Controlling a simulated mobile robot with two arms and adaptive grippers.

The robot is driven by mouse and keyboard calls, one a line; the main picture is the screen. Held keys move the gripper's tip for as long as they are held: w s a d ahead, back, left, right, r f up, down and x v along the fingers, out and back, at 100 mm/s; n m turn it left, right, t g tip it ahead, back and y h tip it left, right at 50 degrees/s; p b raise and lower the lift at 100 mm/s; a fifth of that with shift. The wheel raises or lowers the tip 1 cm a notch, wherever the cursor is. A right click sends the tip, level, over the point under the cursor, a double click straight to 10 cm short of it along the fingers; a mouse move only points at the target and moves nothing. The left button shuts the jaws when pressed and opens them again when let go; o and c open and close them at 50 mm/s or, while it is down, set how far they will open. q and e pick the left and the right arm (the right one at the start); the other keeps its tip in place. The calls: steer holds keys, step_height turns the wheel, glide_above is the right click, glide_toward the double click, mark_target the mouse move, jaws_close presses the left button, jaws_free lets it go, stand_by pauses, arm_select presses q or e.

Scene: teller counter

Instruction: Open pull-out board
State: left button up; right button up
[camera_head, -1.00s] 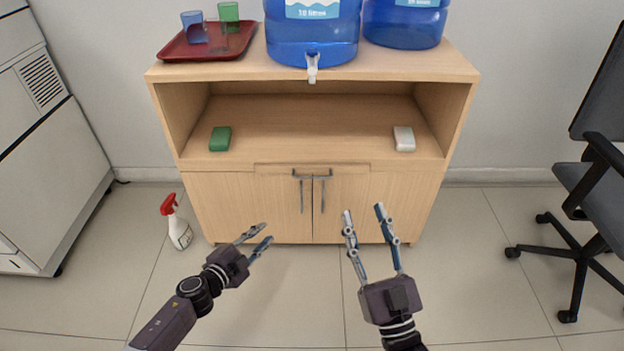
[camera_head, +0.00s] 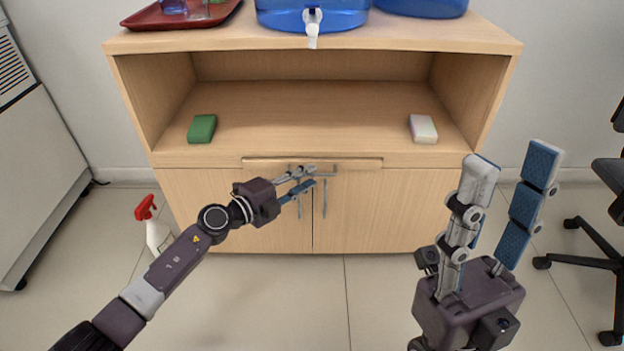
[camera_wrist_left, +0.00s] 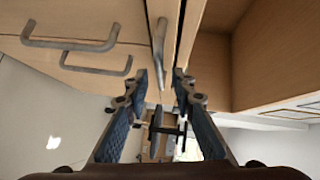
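The pull-out board (camera_head: 355,163) shows as a thin wooden front strip between the cabinet's open shelf and its two doors, about flush with the front. Its grey bar handle (camera_head: 330,172) is partly hidden by my left gripper (camera_head: 311,175). In the left wrist view the bar handle (camera_wrist_left: 159,42) lies ahead, lined up with the gap between my left fingers (camera_wrist_left: 160,82). These fingers are apart; I cannot tell whether they touch the handle. My right gripper (camera_head: 510,168) is open and empty, in front of the cabinet's right side.
Two door handles (camera_head: 325,200) hang just below the board. A green block (camera_head: 202,128) and a white block (camera_head: 423,129) lie on the shelf. Blue water bottles (camera_head: 335,14) and a red tray (camera_head: 140,17) stand on top. A spray bottle (camera_head: 158,237) stands left, an office chair (camera_head: 610,170) right.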

arm_select(q)
steer(key=shift+b+x, duration=0.35)
steer(key=shift+x, duration=0.95)
jaws_close()
